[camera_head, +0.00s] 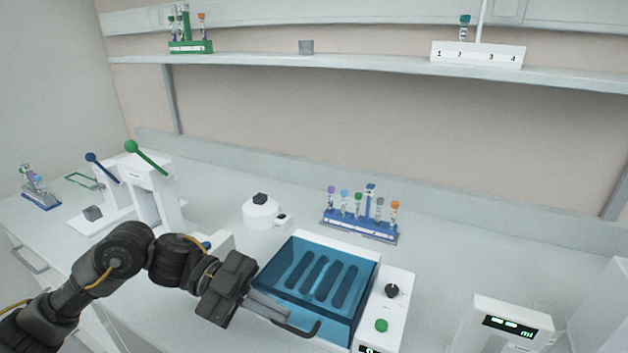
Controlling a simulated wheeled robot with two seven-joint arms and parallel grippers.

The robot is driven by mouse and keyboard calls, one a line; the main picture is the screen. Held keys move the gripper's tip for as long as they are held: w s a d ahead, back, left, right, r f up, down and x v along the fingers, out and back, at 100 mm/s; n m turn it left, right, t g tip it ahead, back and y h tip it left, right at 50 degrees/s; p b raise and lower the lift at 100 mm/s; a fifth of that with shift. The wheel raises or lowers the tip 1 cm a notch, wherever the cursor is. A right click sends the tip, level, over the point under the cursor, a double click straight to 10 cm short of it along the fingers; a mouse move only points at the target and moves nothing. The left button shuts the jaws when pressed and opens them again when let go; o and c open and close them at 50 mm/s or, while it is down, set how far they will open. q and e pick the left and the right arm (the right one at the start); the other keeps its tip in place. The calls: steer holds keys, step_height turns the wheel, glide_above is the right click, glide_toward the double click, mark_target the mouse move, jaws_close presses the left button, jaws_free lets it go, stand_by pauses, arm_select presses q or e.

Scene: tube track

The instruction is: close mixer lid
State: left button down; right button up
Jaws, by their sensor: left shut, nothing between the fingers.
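The mixer (395,312) is a white box on the counter, right of centre, with a black knob, a green button and a small display. Its transparent blue lid (364,277) lies over the top, and dark slots show through it. I cannot tell whether the lid is fully flush. My left gripper (300,325) is shut and empty at the mixer's front left edge. Its fingers reach across the lid's front edge, close to a dark bar that looks like a handle. I cannot tell whether they touch. My right gripper is not in view.
A blue rack (358,228) with several coloured-cap tubes stands behind the mixer. A white round device (262,212) is behind left. Two lever presses (150,185) stand at the left. A white device with a display (505,325) is at the right. A shelf (370,66) runs above.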

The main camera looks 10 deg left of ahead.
arm_select(q)
steer(key=shift+f+b, duration=0.35)
steer(key=shift+f, duration=0.15)
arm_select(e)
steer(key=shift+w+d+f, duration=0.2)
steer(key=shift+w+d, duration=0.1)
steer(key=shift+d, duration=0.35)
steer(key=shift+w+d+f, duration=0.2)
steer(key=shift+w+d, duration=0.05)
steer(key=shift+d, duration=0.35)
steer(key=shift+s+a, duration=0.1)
